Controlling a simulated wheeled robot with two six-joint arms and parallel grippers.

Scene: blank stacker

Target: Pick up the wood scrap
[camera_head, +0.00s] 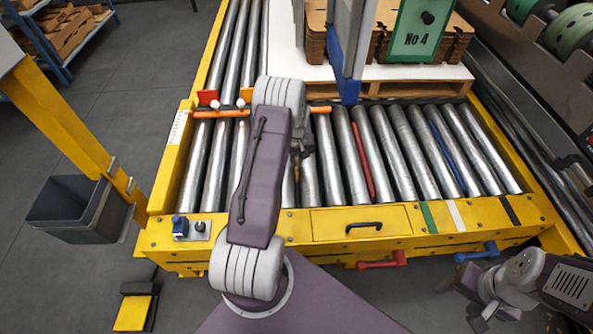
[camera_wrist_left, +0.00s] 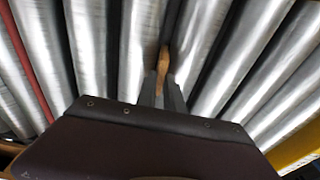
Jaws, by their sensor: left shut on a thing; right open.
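The wood scrap (camera_wrist_left: 164,59) is a small brown piece between the metal rollers in the left wrist view. My left gripper (camera_wrist_left: 163,85) has its two dark fingers shut on the near end of it. In the head view my left arm reaches over the rollers and mostly hides this gripper (camera_head: 299,160); a small brown bit of the scrap (camera_head: 297,174) may show below it. My right gripper (camera_head: 472,291) is open and empty at the lower right, in front of the yellow frame.
The roller conveyor (camera_head: 338,222) has a yellow frame with red and blue handles in front. A wooden pallet (camera_head: 425,88) with cardboard stacks (camera_head: 316,45) and a green "No 4" sign (camera_head: 421,30) stands behind.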

